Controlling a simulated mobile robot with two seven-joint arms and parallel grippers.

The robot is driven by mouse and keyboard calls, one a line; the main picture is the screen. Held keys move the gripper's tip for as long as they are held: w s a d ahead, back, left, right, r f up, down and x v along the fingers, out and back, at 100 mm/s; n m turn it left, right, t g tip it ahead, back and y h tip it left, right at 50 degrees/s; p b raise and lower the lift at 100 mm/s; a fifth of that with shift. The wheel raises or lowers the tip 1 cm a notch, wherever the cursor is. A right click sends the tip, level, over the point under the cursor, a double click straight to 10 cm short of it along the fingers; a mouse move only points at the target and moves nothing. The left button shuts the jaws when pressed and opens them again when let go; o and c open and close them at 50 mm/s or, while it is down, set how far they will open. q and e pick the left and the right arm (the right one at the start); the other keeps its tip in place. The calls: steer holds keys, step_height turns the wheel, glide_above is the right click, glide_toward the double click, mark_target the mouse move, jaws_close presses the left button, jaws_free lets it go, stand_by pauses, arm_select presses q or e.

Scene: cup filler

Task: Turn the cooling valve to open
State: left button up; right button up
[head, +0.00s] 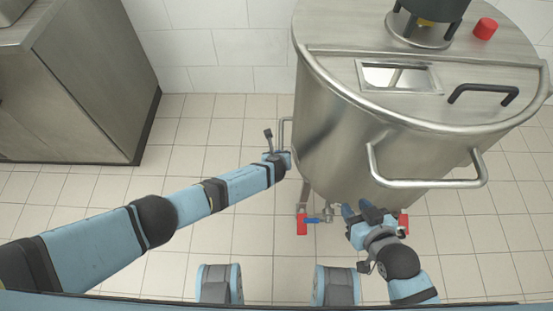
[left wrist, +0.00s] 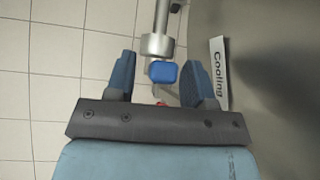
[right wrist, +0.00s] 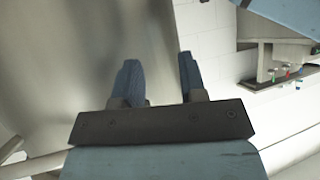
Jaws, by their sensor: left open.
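The cooling valve shows in the left wrist view as a blue handle (left wrist: 163,73) at the end of a metal pipe (left wrist: 158,42). A white label reading "Cooling" (left wrist: 218,73) is on the tank wall to its right. My left gripper (left wrist: 155,80) is open, with the blue handle between its two fingers and gaps visible on both sides. In the head view my left gripper (head: 278,158) is at the tank's left side, and the valve is hard to make out there. My right gripper (head: 358,212) is low at the tank's front; its fingers (right wrist: 160,75) are apart and empty.
The large steel tank (head: 335,130) fills the right, with a front handle bar (head: 430,184). Below it are a red fitting (head: 302,222) and a small blue lever (head: 314,220). A steel cabinet (head: 85,90) stands at left. The tiled floor between is clear.

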arm_select(q)
steer(key=p+v, duration=0.5)
steer(key=v, duration=0.7)
steer(key=shift+s+r+p, duration=0.2)
steer(key=shift+r+p, duration=0.1)
steer(key=shift+p, duration=0.05)
steer(key=shift+c, duration=0.2)
